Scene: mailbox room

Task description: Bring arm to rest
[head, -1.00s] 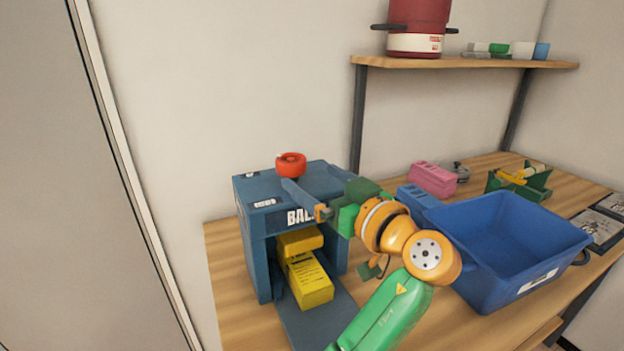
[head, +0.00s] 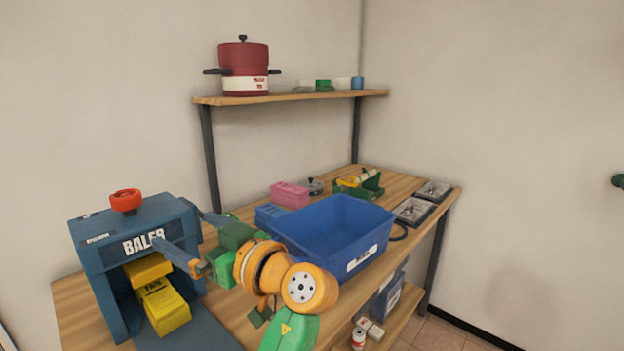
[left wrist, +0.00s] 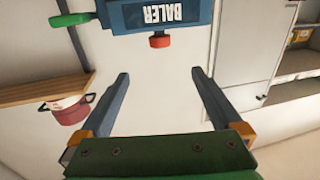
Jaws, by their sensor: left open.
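My left arm comes up from the bottom of the head view. Its left gripper (head: 178,227) is open and empty, its two blue-grey fingers spread. It is in front of or beside the upper right part of the blue baler (head: 92,240), and I cannot tell the exact gap. In the left wrist view the open fingers (left wrist: 159,75) have nothing between them. The baler (left wrist: 130,17) shows upside down beyond them, with its red knob (left wrist: 160,41). My right gripper is not in view.
Yellow blocks (head: 165,307) sit in the baler's opening. A blue bin (head: 378,250) stands on the wooden table right of my arm. A pink block (head: 290,194) and a green holder (head: 372,190) are behind it. A shelf (head: 300,97) with a red pot (head: 243,65) hangs above.

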